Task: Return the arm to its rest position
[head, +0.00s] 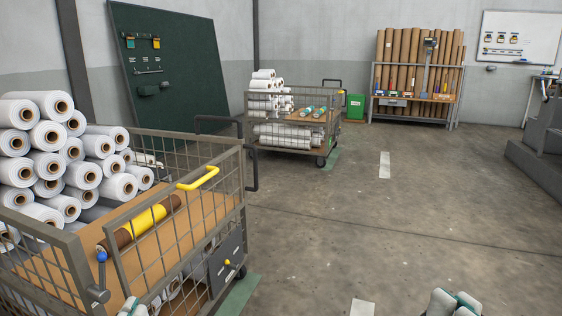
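My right gripper (452,303) shows only in part at the bottom edge, right of centre, over bare floor. It is pale grey with green edges, and nothing is seen in it. A similar pale and green part, my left gripper (133,307), just shows at the bottom left, by the near side of a wire cart (245,190). Most of it is cut off. Neither view of the fingers tells whether they are open or shut.
The near cart holds stacked white rolls (48,137) and a yellow-and-brown roll (143,222); its yellow handle (198,178) sticks up. A second cart (290,122) stands behind. A rack of brown rolls (415,60) is at the back. The middle floor is clear.

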